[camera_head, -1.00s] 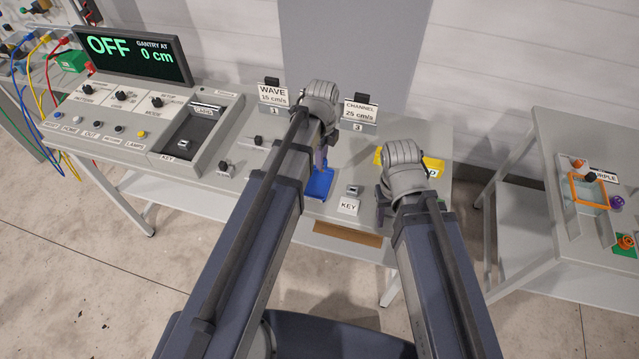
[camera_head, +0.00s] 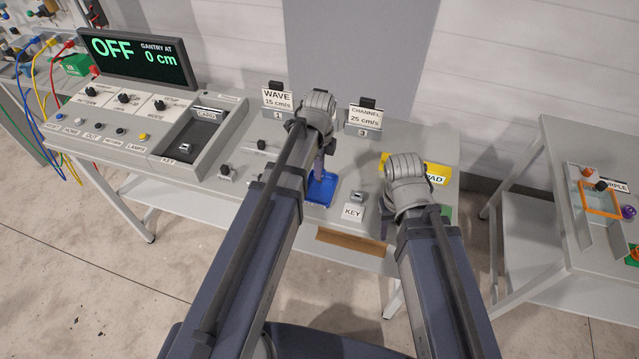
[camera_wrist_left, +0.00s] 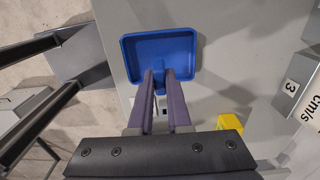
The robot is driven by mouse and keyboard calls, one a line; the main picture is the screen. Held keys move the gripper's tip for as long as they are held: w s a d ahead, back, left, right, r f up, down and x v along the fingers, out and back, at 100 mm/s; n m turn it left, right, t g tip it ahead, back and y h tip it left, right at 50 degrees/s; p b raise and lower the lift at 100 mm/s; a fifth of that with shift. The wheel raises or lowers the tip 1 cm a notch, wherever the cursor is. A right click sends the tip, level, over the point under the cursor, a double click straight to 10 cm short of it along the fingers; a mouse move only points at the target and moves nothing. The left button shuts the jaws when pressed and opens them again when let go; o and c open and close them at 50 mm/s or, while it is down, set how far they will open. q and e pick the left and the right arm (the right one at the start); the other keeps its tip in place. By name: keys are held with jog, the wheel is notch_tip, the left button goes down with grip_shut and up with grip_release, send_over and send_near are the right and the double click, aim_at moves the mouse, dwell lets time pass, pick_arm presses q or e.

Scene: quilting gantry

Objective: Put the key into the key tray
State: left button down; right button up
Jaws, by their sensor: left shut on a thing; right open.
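A shallow blue tray (camera_head: 325,190) lies on the grey table; it also shows in the left wrist view (camera_wrist_left: 184,45).
A small grey switch (camera_head: 357,196) stands behind the KEY label. A yellow pad (camera_head: 432,172) is behind my right wrist. Signs WAVE (camera_head: 277,99) and CHANNEL (camera_head: 366,117) stand at the back. A dark-floored box (camera_head: 190,140) with a KEY label is at left; the screen (camera_head: 137,62) reads OFF.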

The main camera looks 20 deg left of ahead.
pick_arm(q)
notch_tip(320, 180, down, 4)
jog(key=b, duration=0.3)
jog(key=shift+r+b, duration=0.15)
jog(key=shift+b, duration=0.15)
jog(key=shift+f, duration=0.2)
jog(key=c, duration=0.9)
grip_release()
jog(key=shift+o, duration=0.2)
jog(key=shift+r, duration=0.2)
